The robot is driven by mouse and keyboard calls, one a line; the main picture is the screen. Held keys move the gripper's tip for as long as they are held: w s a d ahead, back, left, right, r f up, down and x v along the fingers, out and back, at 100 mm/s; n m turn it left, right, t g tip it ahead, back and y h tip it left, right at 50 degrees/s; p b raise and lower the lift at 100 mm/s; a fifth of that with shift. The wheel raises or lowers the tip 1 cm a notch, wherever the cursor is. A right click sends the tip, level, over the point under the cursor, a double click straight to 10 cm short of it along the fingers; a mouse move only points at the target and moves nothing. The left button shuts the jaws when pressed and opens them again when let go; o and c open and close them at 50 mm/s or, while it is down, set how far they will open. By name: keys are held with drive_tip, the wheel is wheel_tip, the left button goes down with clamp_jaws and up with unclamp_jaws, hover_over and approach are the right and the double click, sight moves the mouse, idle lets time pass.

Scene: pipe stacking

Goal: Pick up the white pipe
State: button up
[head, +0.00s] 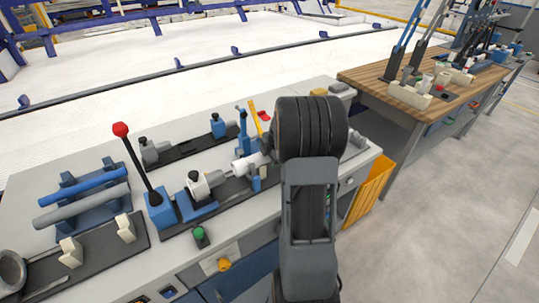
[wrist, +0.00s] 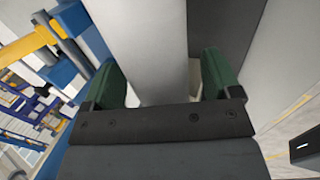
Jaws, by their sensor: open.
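The white pipe (head: 246,166) sits in the bench fixture, just left of my arm in the head view; its right part is hidden behind my arm. In the wrist view a broad pale cylinder, which looks like the white pipe (wrist: 146,45), runs from the top edge down between my green fingers. My gripper (wrist: 162,75) is open, with one finger on each side of it. The left finger is close to the pipe; a gap shows at the right finger. I cannot tell whether either finger touches it.
A blue pipe (head: 86,185) and a grey pipe (head: 80,208) lie on a rack at left. A red-knobbed lever (head: 134,160) stands up from the bench. A blue upright (head: 243,130) and a yellow bar (head: 253,109) stand behind the pipe. A wooden-topped table (head: 385,72) is at right.

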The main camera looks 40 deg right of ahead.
drive_tip(key=shift+c, duration=0.5)
drive_tip(key=c, duration=1)
